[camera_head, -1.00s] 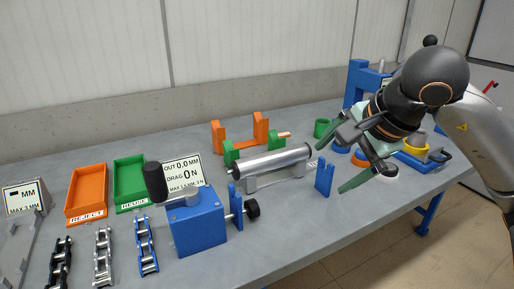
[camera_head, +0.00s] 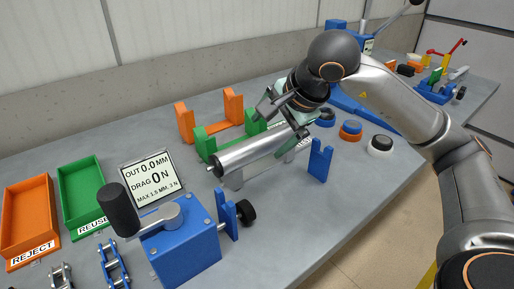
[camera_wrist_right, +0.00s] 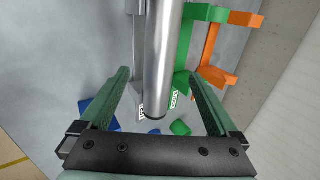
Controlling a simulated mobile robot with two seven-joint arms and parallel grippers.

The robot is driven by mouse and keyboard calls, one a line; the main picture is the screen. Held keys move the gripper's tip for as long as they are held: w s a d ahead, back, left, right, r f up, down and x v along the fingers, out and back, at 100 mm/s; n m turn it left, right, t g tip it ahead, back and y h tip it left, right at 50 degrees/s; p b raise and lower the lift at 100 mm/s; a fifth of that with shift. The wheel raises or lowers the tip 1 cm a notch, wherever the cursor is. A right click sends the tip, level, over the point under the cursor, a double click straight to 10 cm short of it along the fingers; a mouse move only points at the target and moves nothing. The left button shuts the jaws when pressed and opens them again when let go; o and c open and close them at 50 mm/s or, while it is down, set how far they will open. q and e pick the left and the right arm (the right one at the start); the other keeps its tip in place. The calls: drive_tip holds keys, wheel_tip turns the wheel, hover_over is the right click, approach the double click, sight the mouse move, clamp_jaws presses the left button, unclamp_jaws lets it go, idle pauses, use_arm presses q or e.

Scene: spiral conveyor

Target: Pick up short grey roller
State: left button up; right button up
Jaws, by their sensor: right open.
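The grey roller (camera_head: 248,152) is a smooth metal cylinder lying on a grey stand (camera_head: 234,180) near the middle of the bench. My right gripper (camera_head: 279,122) is open over the roller's far end. In the right wrist view the roller (camera_wrist_right: 163,50) runs between the two green fingers of the gripper (camera_wrist_right: 158,76), with a gap on each side. The fingers are not closed on it. My gripper hides part of the roller's far end in the head view. My left gripper is not in view.
Green supports (camera_head: 205,142) and an orange bracket (camera_head: 186,122) stand behind the roller. A blue forked post (camera_head: 320,163) stands at its right. A blue crank device (camera_head: 183,245) is in front. Orange (camera_head: 12,243) and green (camera_head: 70,221) trays lie at the left.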

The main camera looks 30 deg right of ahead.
sight(262, 142)
drive_tip(key=shift+x, duration=2.8)
drive_tip(key=shift+c, duration=0.3)
clamp_jaws()
